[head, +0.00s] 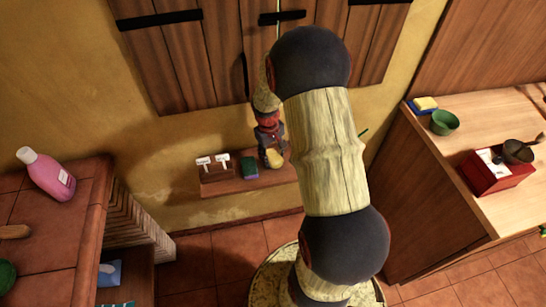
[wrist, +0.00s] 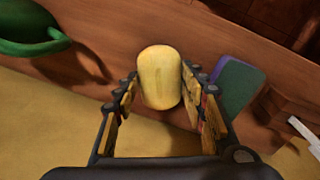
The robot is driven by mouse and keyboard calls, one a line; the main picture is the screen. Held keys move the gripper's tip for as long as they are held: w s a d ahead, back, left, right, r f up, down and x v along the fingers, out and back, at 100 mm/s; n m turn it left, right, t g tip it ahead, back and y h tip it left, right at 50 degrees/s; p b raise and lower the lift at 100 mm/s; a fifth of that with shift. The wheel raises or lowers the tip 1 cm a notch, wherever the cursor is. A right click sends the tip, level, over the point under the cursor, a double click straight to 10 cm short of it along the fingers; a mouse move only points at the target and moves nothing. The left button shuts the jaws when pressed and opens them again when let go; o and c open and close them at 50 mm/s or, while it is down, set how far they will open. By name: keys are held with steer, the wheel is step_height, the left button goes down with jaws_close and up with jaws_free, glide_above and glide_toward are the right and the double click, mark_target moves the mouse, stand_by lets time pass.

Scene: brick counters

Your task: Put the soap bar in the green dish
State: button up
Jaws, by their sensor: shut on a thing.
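The soap bar (wrist: 160,78) is a pale yellow rounded block, held between the two fingers of my gripper (wrist: 162,100) in the wrist view. In the head view my gripper (head: 271,142) is above the wooden wall shelf, with the soap bar (head: 274,157) at its tips. I cannot tell whether the soap touches the shelf. A green bowl-like dish (head: 444,122) stands on the right counter in the head view. Another green rounded vessel (wrist: 30,38) with a pointed end is at the upper left of the wrist view, partly cut off; my arm mostly hides it in the head view.
The wooden shelf (head: 222,188) also bears a green and purple sponge (head: 250,167) and a small brown holder (head: 214,174) with white pieces. The right counter holds a yellow and blue sponge (head: 426,103) and a red box (head: 492,172).

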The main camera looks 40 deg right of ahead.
steer(key=s+a+r+p, duration=0.1)
steer(key=r, duration=0.1)
steer(key=s+a+r+p, duration=0.1)
steer(key=r, duration=0.2)
steer(key=s+a+r+p, duration=0.1)
steer(key=r, duration=0.2)
steer(key=shift+a, duration=0.1)
steer(key=shift+c, duration=0.2)
steer(key=s+a+r+p, duration=0.3)
steer(key=s+a+r, duration=0.1)
steer(key=s+a, duration=0.2)
steer(key=shift+s+a, duration=0.4)
steer(key=shift+a, duration=0.05)
